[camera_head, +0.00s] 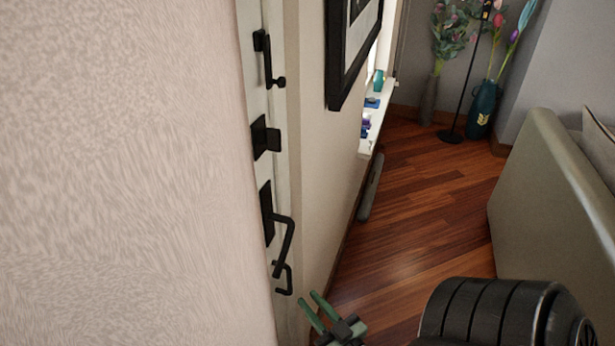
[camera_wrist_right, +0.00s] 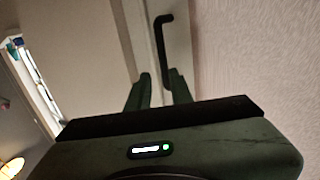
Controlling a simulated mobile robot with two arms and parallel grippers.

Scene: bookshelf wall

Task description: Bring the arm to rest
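My right gripper (camera_head: 309,298) shows at the bottom of the head view, its two green fingers apart with nothing visible between them. The right wrist view also shows its fingers (camera_wrist_right: 158,84) apart, with a gap between them. The black door handle (camera_head: 287,245) is up and left of the gripper in the head view. In the right wrist view the handle (camera_wrist_right: 161,45) lies beyond the fingertips, and no contact shows. A black rounded link of my arm (camera_head: 500,315) fills the lower right of the head view. My left gripper is not in view.
A textured pale wall (camera_head: 120,170) fills the left of the head view. A grey-green sofa (camera_head: 545,190) stands at the right. The wooden floor (camera_head: 430,200) between is mostly clear. Vases with flowers (camera_head: 482,110) and a thin black stand (camera_head: 465,90) are at the back.

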